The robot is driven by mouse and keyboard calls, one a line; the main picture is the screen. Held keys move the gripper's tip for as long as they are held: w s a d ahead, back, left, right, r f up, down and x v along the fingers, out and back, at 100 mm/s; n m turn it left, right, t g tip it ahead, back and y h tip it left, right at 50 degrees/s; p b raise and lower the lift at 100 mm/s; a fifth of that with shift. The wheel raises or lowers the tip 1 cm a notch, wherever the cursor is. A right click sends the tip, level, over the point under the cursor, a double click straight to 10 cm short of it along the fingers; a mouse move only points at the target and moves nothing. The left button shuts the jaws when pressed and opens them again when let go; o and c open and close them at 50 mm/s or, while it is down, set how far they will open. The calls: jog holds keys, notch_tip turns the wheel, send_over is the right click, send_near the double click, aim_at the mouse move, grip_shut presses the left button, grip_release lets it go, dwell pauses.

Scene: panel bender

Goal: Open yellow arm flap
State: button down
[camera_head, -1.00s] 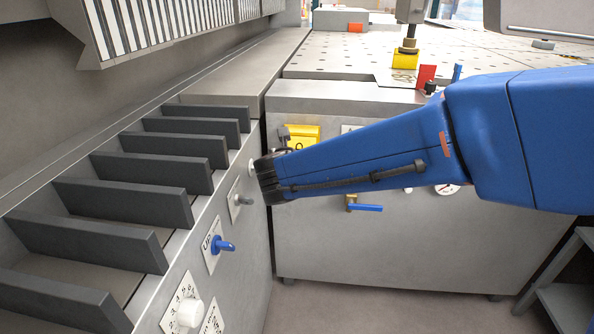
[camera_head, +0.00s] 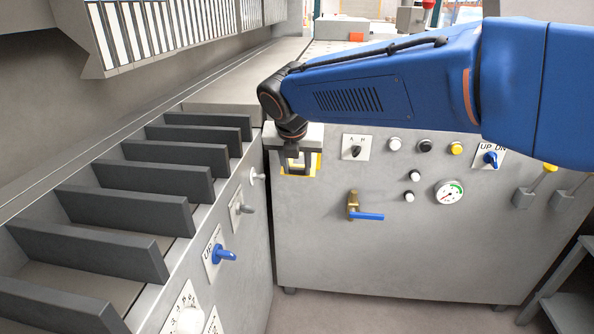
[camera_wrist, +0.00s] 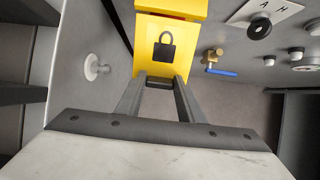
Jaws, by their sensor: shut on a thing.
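The yellow flap (camera_wrist: 150,65) bears a black padlock mark and fills the upper middle of the wrist view. In the head view only a yellow edge of the flap (camera_head: 315,165) shows on the cabinet front, around my gripper (camera_head: 297,168). My gripper (camera_wrist: 160,82) has its two fingers converging at the flap's lower edge and is shut on it. I cannot tell how far the flap is tilted from the cabinet front.
A brass valve with a blue lever (camera_head: 366,215) sits below and right of the flap. An A/H selector (camera_head: 356,147) and a gauge (camera_head: 448,192) are further right. Dark slats (camera_head: 180,160) and a blue knob (camera_head: 224,254) stand at left. Floor is clear below.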

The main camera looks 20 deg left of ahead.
jog(key=shift+w+r+g, duration=0.1)
jog(key=shift+r+g, duration=0.5)
jog(key=shift+r, duration=0.35)
notch_tip(320, 180, up, 2)
jog(key=shift+w+r, duration=0.1)
jog(key=shift+w+a+r, duration=0.1)
jog(key=shift+w+r, duration=0.2)
jog(key=shift+r, duration=0.3)
jog(key=shift+w+a+r, duration=0.1)
jog(key=shift+w+r, duration=0.15)
jog(key=shift+r, duration=0.3)
jog(key=c, duration=1.2)
grip_release()
jog(key=shift+w, duration=0.1)
